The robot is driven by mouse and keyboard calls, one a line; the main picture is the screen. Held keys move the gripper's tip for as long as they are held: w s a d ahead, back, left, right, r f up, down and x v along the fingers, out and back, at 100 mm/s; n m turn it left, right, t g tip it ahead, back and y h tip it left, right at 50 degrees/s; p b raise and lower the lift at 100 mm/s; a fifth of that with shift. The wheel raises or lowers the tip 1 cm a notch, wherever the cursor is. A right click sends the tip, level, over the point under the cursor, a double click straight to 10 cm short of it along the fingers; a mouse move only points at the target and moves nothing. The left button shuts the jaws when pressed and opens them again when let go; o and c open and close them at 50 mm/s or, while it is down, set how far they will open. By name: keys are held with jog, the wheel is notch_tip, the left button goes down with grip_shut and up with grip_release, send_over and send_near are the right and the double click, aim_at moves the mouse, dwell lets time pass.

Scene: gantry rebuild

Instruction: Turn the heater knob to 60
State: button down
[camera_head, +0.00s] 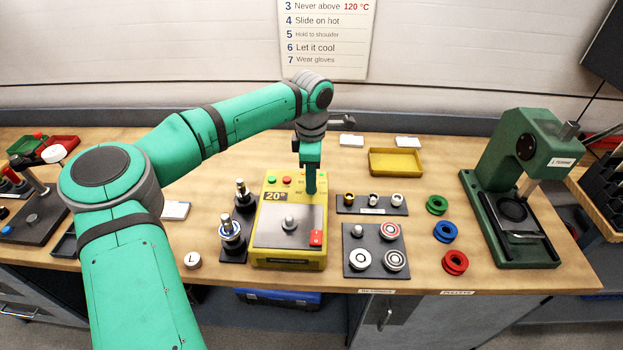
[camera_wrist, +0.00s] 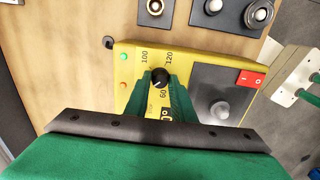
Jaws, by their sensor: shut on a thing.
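The yellow heater (camera_head: 262,245) stands at the front middle of the bench, with a grey plate on top and a display reading 20°. My gripper (camera_head: 311,190) points down at the heater's back right corner. In the wrist view the black heater knob (camera_wrist: 160,77) sits between the two green fingers of my gripper (camera_wrist: 161,86), which is shut on it. The numbers 60, 100 and 120 show around the knob on the heater (camera_wrist: 126,62); other marks are hidden by the fingers. A small white pointer mark shows on the knob, but its exact reading is unclear.
A red switch (camera_head: 316,237) and a metal post (camera_head: 289,222) are on the heater. A dark tray with bearings (camera_head: 376,271) lies to its right, and a stand with metal parts (camera_head: 233,255) to its left. A green press (camera_head: 520,180) stands far right.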

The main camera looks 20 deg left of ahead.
jog(key=n, duration=1.1)
jog(key=shift+n, duration=0.4)
dwell(0.3)
jog(key=c, duration=1.5)
grip_release()
jog(key=shift+r, duration=0.15)
notch_tip(320, 180, up, 11)
jog(key=shift+f, duration=0.2)
